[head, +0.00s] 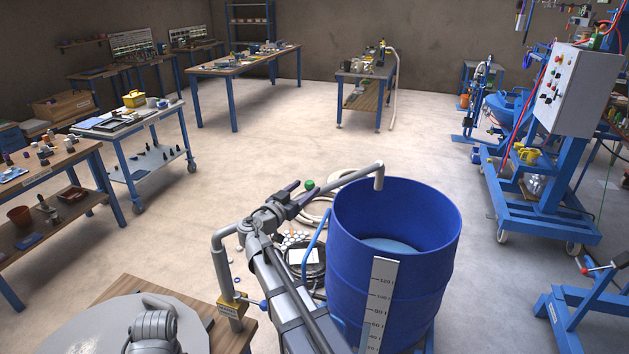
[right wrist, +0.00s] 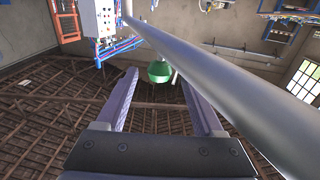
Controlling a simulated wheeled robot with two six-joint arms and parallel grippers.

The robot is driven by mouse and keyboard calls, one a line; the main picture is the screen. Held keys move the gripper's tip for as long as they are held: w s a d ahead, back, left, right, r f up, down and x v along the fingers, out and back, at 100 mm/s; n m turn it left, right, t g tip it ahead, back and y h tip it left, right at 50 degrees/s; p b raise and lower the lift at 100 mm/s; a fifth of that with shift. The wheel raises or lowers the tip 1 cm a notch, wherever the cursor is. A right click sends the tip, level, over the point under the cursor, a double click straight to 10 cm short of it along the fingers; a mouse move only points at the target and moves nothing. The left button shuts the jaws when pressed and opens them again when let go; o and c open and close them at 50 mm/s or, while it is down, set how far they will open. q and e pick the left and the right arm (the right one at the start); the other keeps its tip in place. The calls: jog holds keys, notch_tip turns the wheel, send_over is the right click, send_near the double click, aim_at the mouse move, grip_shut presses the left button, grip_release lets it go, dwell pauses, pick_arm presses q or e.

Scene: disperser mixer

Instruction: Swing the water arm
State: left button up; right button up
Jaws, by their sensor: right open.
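The water arm (head: 345,178) is a grey pipe. It rises from a standpipe (head: 221,272) with a yellow tag and a blue-handled valve, bends over, and ends in a downturned spout (head: 379,178) above the blue drum (head: 390,270). A green knob (head: 309,185) shows by the pipe; in the right wrist view the knob (right wrist: 160,71) appears between the fingers, beyond their tips. My right gripper (head: 299,194) is open at the pipe's middle. The pipe (right wrist: 210,75) crosses diagonally in front of the right finger; contact cannot be told. My left gripper is out of view.
The drum holds pale blue liquid (head: 388,246) and carries a level scale (head: 380,300). A wooden table (head: 125,287) stands at front left. A blue machine frame (head: 535,200) is at right. The middle floor is clear.

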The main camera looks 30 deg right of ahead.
jog(key=x, duration=0.6)
jog(key=shift+w+d, duration=0.1)
jog(key=shift+d, duration=0.05)
jog(key=shift+c, duration=0.2)
grip_shut()
dwell(1.1)
